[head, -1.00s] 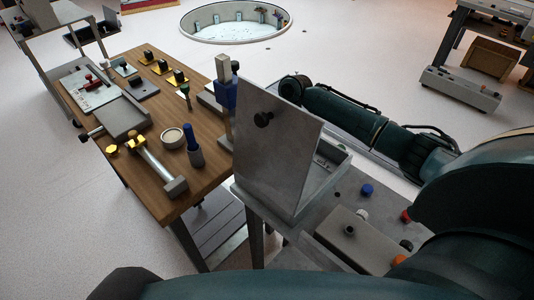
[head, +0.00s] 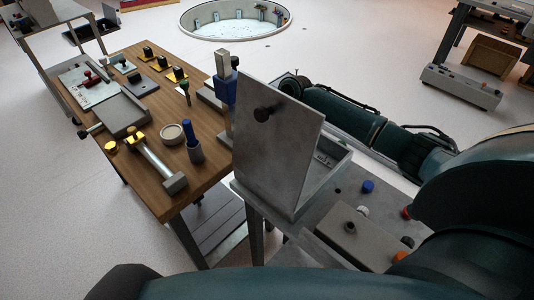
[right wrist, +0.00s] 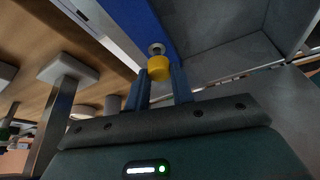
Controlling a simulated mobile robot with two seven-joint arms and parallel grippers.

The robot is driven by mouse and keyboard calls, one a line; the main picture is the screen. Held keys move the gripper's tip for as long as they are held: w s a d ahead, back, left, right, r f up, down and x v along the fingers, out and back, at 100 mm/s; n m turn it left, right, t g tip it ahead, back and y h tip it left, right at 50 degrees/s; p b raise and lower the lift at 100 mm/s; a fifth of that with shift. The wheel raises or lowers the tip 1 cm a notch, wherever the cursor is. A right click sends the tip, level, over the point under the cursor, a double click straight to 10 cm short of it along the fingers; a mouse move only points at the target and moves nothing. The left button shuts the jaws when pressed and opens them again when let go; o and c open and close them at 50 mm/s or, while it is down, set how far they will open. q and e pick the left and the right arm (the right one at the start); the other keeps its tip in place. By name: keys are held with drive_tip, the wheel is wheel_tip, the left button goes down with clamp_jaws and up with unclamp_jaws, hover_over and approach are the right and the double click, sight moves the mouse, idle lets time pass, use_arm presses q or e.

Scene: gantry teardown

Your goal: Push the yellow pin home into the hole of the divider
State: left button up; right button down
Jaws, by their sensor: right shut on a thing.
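In the right wrist view, my right gripper (right wrist: 160,80) is shut, with the yellow pin (right wrist: 159,68) between its two blue fingertips. Just beyond the pin is a grey ring with a dark centre (right wrist: 156,48), on or against a blue strip (right wrist: 138,18) that looks like part of the divider. The pin is in line with the ring and very close to it. I cannot tell how far the pin is inside the hole. In the head view, my right arm reaches behind an upright grey plate (head: 285,150), which hides the gripper. My left gripper is not in view.
A wooden bench (head: 205,160) at left carries a yellow-ended bar (head: 160,165), a blue-handled tool (head: 191,140) and several small parts. Grey walls (right wrist: 230,55) stand close to the right gripper.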

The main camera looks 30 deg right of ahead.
drive_tip(key=shift+f+b, duration=0.7)
drive_tip(key=shift+f, duration=0.6)
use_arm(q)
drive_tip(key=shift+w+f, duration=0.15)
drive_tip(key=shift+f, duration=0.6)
use_arm(e)
drive_tip(key=c, duration=1.1)
unclamp_jaws()
drive_tip(key=shift+d+r, duration=0.15)
drive_tip(key=shift+r, duration=0.15)
use_arm(q)
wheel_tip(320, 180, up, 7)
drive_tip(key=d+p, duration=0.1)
drive_tip(key=p, duration=0.3)
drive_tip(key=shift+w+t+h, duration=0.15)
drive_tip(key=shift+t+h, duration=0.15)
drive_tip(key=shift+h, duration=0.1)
use_arm(e)
drive_tip(key=v, duration=0.5)
drive_tip(key=a+v, duration=0.1)
drive_tip(key=v, duration=1)
drive_tip(key=shift+s+a+r, duration=0.1)
drive_tip(key=shift+a+r, duration=0.15)
drive_tip(key=shift+r, duration=0.3)
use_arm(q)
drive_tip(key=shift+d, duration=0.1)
